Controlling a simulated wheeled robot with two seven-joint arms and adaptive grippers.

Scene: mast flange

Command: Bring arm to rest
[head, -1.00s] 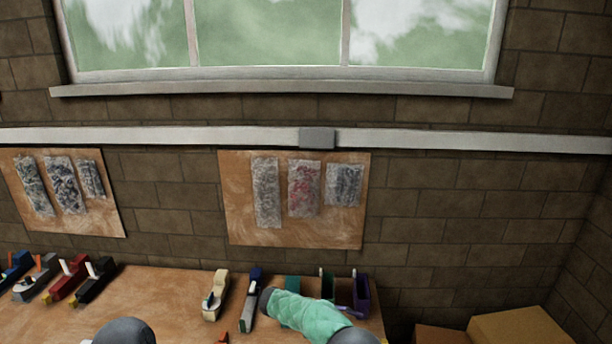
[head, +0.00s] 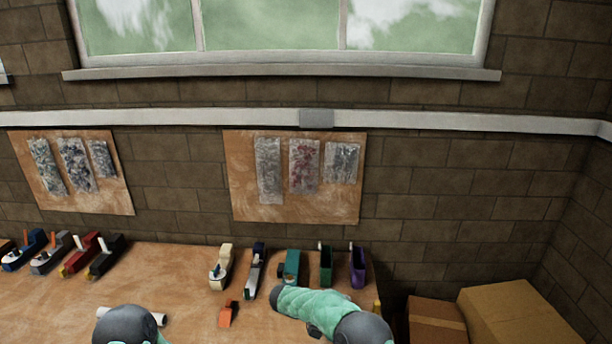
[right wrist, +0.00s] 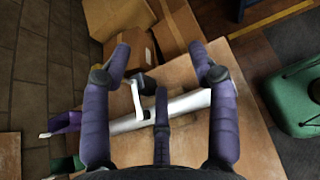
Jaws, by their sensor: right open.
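My right gripper (right wrist: 162,72) shows in the right wrist view, its purple-sleeved fingers spread apart with nothing clasped between them. A long white part (right wrist: 186,104) with a white bracket-like piece (right wrist: 137,97) lies beyond the fingers, over the bench; I cannot tell what it is. In the head view my right arm (head: 308,303), in a teal sleeve, reaches over the bench's right part; its gripper cannot be made out there. My left arm's grey joint (head: 125,325) is at the bottom edge, and the left gripper is out of sight. A white cylinder (head: 160,319) shows beside that joint.
The wooden bench (head: 185,285) has toy-like boats (head: 75,252) at left. Cardboard boxes (head: 515,310) are right of the bench. An orange block (head: 227,315) lies mid-bench.

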